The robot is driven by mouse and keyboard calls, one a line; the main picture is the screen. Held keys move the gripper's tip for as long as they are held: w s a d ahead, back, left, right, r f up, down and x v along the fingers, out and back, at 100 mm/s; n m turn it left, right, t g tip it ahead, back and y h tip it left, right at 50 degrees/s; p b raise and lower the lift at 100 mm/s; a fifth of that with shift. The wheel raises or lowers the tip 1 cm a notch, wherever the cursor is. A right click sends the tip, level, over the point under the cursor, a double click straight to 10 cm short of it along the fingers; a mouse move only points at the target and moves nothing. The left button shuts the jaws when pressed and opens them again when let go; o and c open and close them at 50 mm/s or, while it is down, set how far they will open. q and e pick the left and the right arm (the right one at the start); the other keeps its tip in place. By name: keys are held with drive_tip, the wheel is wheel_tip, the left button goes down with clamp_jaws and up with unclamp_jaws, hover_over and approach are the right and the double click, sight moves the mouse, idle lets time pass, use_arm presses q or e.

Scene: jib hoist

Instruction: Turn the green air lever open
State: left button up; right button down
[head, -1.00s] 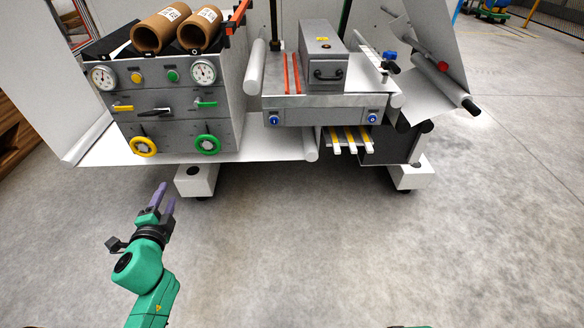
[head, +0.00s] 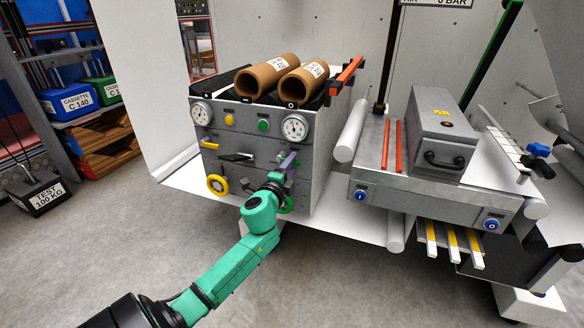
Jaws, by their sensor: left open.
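The grey control panel (head: 252,142) stands left of centre. The green air lever (head: 281,157) is on its front at the right, below the right gauge (head: 295,127), and my gripper's fingers largely cover it. My left gripper (head: 289,161) is open, with its purple fingers at the lever. I cannot tell whether they touch it. My right gripper is out of view.
A yellow lever (head: 209,145), a black lever (head: 236,157) and a yellow handwheel (head: 217,185) sit to the left on the panel. A green handwheel (head: 287,206) is partly behind my arm. Cardboard rolls (head: 268,77) lie on top.

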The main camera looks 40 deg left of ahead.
use_arm(q)
drive_tip(key=shift+w, duration=0.15)
clamp_jaws()
idle(1.4)
